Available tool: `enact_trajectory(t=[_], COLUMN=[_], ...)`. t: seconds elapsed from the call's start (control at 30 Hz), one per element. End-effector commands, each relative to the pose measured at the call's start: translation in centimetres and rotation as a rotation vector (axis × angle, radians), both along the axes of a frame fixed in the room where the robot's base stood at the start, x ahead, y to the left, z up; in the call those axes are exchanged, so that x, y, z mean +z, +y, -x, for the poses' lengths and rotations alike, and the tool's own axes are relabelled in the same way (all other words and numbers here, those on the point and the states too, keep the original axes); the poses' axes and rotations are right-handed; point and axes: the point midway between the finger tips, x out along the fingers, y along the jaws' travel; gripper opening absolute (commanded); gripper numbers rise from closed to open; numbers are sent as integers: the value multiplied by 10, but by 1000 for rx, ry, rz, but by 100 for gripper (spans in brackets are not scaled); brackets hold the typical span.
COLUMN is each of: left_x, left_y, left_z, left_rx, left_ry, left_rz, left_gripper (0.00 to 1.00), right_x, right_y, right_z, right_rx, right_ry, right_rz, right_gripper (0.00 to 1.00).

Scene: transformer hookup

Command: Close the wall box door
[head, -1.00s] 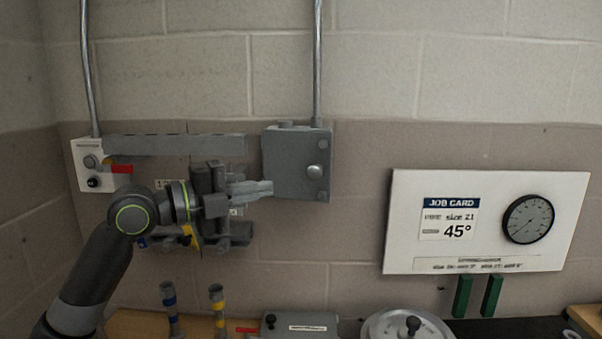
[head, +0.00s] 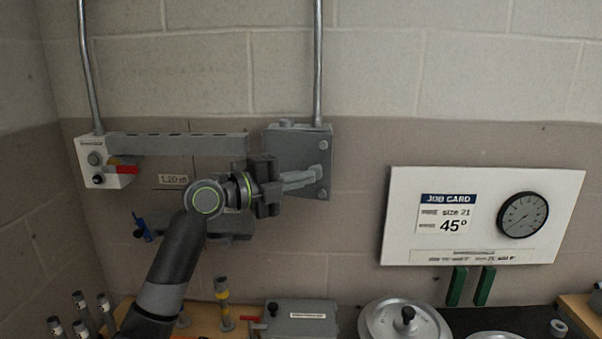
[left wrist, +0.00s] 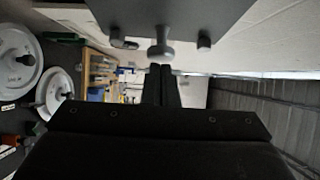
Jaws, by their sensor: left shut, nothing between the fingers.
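The grey wall box (head: 285,131) hangs on the wall at the end of a metal conduit in the head view. Its door (head: 290,155) covers the front; whether it sits fully flush I cannot tell. A round knob and two small latches show near the door edge in the left wrist view, with the knob (left wrist: 161,49) just beyond my fingertips. My left gripper (head: 314,175) is shut and empty, its fingertips in front of the door at the knob. It shows in the left wrist view (left wrist: 161,72); contact is unclear. My right gripper is not in view.
A white switch box (head: 92,160) with a red lever and a grey rail (head: 180,144) are on the wall to the left. A job card board (head: 400,215) with a gauge is to the right. Below stand a grey case (head: 300,328) and a round metal lid (head: 385,318).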

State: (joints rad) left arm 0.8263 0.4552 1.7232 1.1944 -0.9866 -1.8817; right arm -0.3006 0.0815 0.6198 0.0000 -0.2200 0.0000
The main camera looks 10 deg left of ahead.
Motion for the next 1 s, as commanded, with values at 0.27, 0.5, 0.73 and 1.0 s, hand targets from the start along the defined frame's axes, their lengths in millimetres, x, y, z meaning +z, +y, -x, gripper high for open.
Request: enact_trajectory(t=[0.27, 0.5, 0.73, 1.0], left_x=[0, -1, -4, -1], left_y=[0, -4, -12, -17], left_z=[-1, -4, -19, -33], left_rx=[0, 30, 129, 138], left_ry=[0, 0, -1, 0], left_rz=[0, -1, 1, 0], left_gripper=[0, 0, 0, 0], right_x=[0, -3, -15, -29], right_y=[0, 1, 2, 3], right_z=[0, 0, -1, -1], right_rx=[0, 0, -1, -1], right_ry=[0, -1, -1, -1], right_rz=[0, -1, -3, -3], right_gripper=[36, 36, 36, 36])
